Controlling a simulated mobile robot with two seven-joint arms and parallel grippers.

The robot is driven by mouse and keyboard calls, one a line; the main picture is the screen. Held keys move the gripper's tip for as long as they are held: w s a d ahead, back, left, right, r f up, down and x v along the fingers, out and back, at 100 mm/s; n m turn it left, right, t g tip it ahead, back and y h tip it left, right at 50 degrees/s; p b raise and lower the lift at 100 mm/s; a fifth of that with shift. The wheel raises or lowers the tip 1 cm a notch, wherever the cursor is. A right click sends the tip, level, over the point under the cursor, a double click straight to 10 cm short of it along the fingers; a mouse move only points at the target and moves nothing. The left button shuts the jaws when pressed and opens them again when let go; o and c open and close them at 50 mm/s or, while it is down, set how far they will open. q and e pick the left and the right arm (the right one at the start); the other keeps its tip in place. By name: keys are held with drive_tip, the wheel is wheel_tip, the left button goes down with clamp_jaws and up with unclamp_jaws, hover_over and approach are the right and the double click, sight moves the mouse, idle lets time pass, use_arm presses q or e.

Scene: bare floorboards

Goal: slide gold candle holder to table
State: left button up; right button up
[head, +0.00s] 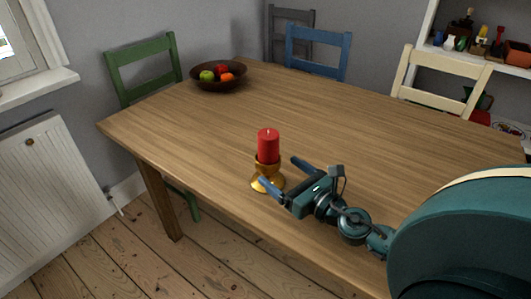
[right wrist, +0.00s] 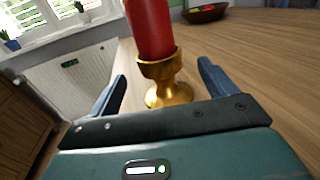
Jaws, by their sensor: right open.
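The gold candle holder (head: 268,182) stands upright on the wooden table (head: 200,120), near its front edge, with a red candle (head: 268,145) in its cup. My right gripper (head: 282,174) is open beside the holder, one finger in front of it and the other to its right and behind. In the right wrist view the gold holder (right wrist: 163,82) and red candle (right wrist: 150,28) show ahead, between the two spread fingers. I see no grip on the holder. My left gripper is not in view.
A dark bowl of fruit (head: 218,84) sits at the table's far left corner. Green (head: 142,66), blue (head: 318,50) and cream (head: 445,78) chairs stand around the table. The tabletop's middle is clear. A shelf with small items stands at the back right.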

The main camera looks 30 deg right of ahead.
drive_tip(key=w, duration=0.2)
drive_tip(key=w+a+p, duration=0.1)
drive_tip(key=w, duration=0.4)
drive_tip(key=shift+w+a, duration=0.15)
drive_tip(key=shift+w, duration=0.25)
drive_tip(key=c, duration=1.3)
